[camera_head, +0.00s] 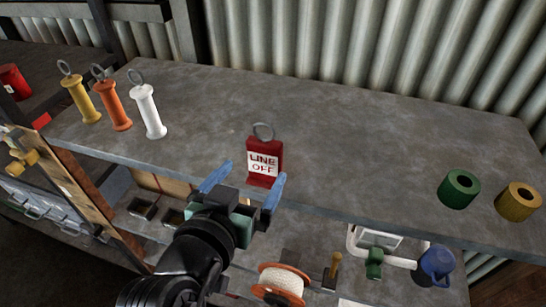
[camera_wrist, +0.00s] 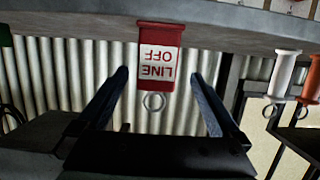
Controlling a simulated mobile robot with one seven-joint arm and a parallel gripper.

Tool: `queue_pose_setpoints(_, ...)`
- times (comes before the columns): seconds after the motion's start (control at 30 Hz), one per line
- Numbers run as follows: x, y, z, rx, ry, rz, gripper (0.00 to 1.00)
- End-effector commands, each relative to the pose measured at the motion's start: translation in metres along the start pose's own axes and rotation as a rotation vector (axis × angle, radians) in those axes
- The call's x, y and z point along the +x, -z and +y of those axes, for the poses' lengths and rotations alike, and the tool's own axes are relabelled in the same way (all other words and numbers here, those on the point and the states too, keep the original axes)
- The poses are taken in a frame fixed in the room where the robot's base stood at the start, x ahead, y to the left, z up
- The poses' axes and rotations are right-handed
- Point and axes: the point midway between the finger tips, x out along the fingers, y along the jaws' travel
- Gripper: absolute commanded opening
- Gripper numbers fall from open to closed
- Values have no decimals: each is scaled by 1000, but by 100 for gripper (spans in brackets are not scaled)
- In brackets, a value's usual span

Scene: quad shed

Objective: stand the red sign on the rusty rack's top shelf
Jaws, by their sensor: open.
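The red sign (camera_head: 265,160), with a white "LINE OFF" label and a metal ring on top, stands upright near the front edge of a grey top surface (camera_head: 340,130). My gripper (camera_head: 255,170) is open and empty, its blue fingers at the front edge just before the sign. In the wrist view, the sign (camera_wrist: 160,60) appears upside down, centred between the spread fingertips (camera_wrist: 160,75), with a gap on each side. I cannot tell whether the fingers reach beside it. No surface is clearly recognisable as the rusty rack's top shelf.
Yellow (camera_head: 81,100), orange (camera_head: 113,106) and white (camera_head: 148,112) ringed handles stand at the left. Green (camera_head: 459,189) and yellow (camera_head: 518,202) rolls stand at the right. Below are a rope spool (camera_head: 281,283) and blue mug (camera_head: 437,263). A corrugated wall (camera_head: 400,50) stands behind.

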Motion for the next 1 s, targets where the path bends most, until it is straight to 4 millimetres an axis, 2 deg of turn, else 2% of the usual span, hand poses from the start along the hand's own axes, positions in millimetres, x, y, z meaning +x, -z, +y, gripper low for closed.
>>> queue_pose_setpoints(0.1, 22, 3, 1, 1, -2, -1, 100)
queue_pose_setpoints(0.2, 34, 3, 0, 0, 1, 1, 100)
queue_pose_setpoints(0.47, 50, 4, 1, 1, 1, 2, 100)
queue_pose_setpoints(0.8, 90, 3, 5, 1, 2, 2, 100)
queue_pose_setpoints(1.0, 97, 1, 4, 1, 3, 3, 100)
